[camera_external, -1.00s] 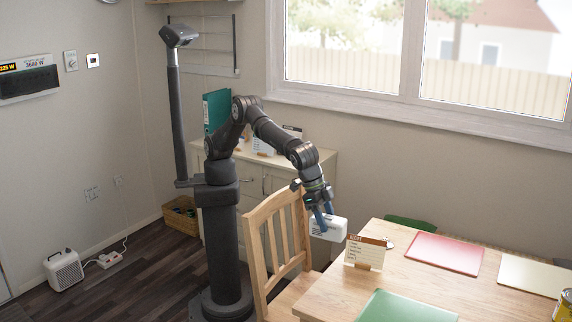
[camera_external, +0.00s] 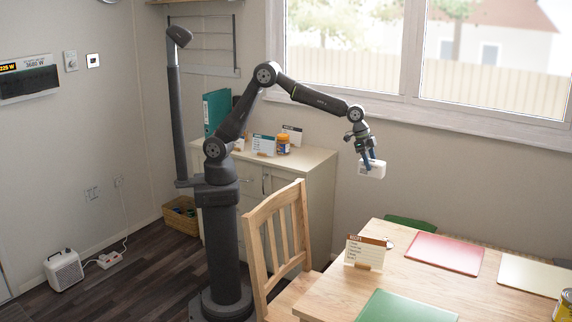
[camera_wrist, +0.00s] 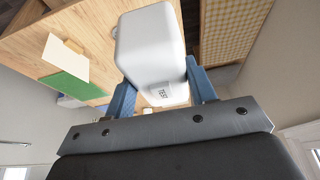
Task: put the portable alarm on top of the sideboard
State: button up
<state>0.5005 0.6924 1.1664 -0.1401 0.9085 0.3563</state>
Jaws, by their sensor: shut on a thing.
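My gripper (camera_external: 367,160) is shut on the portable alarm, a small white box (camera_external: 372,170), and holds it in the air to the right of the sideboard. In the wrist view the white alarm (camera_wrist: 152,45) sits between the blue fingers of my gripper (camera_wrist: 162,95), with a small label on its face.
A teal binder (camera_external: 216,108), cards (camera_external: 263,145) and a jar (camera_external: 283,145) stand on the sideboard. A wooden chair (camera_external: 278,235) stands in front of it. The table (camera_external: 330,293) holds a recipe card (camera_external: 365,252) and coloured mats. The window sill (camera_external: 430,110) is behind my arm.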

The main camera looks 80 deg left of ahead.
jog(key=w+a, duration=0.2)
jog(key=a, duration=1.6)
jog(key=s+a, duration=0.5)
jog(key=a, duration=0.7)
jog(key=s+a, duration=0.5)
jog(key=a, duration=0.7)
jog(key=s+a, duration=0.5)
jog(key=a, duration=0.7)
jog(key=shift+w+a+f, duration=0.15)
jog(key=shift+a+f, duration=1.7)
jog(key=shift+f, duration=0.9)
jog(key=shift+w+a+f, duration=0.1)
jog(key=shift+a+f, duration=1.7)
jog(key=shift+f, duration=0.95)
jog(key=shift+w+a+f, duration=0.15)
jog(key=shift+a+f, duration=1.7)
jog(key=shift+f, duration=0.9)
jog(key=shift+f, duration=0.1)
jog(key=o, duration=1.1)
jog(key=shift+c, duration=0.2)
